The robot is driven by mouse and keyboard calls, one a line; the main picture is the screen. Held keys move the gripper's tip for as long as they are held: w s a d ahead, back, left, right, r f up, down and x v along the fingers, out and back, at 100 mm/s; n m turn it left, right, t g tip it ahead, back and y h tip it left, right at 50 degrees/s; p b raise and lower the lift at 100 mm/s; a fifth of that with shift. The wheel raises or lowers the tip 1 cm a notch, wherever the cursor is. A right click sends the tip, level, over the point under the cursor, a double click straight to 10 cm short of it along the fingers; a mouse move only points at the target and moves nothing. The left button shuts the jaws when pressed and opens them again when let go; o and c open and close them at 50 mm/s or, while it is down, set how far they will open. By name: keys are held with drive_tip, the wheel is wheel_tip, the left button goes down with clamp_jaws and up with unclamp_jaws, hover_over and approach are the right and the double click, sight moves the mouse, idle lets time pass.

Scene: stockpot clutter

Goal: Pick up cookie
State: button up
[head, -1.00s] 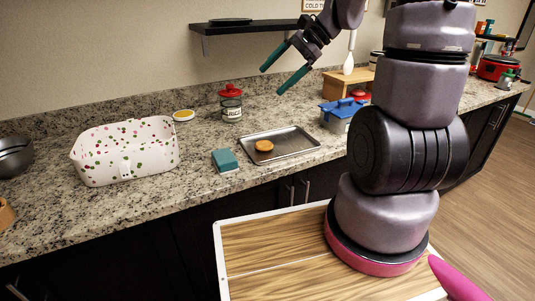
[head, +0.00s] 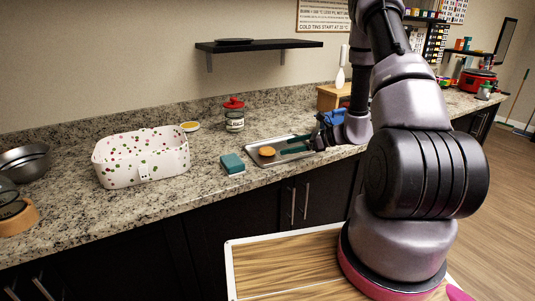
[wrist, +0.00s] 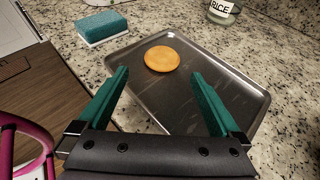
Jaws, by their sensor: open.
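The cookie (wrist: 162,58) is a round, orange-brown disc lying flat on the metal baking tray (wrist: 180,100), near one end. In the head view the cookie (head: 267,151) shows at the left part of the tray (head: 258,162). My gripper (head: 283,146) has green fingers and is low over the tray, its tips just right of the cookie. In the wrist view my gripper (wrist: 160,75) is open, with the cookie ahead, roughly between the line of the two fingertips. Nothing is between the fingers; I cannot tell the exact gap to the cookie.
A teal sponge (head: 232,163) lies left of the tray. A red-lidded rice jar (head: 234,118) stands behind it. A spotted white bin (head: 143,158) is farther left. A blue-lidded pot (head: 333,117) is behind my gripper. Bare counter lies between the bin and sponge.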

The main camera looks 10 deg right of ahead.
sight(269, 150)
drive_tip(key=x, duration=0.7)
drive_tip(key=shift+w+a+f, duration=0.1)
drive_tip(key=shift+w+f, duration=0.1)
drive_tip(key=shift+w, duration=0.15)
drive_tip(key=c, duration=1.2)
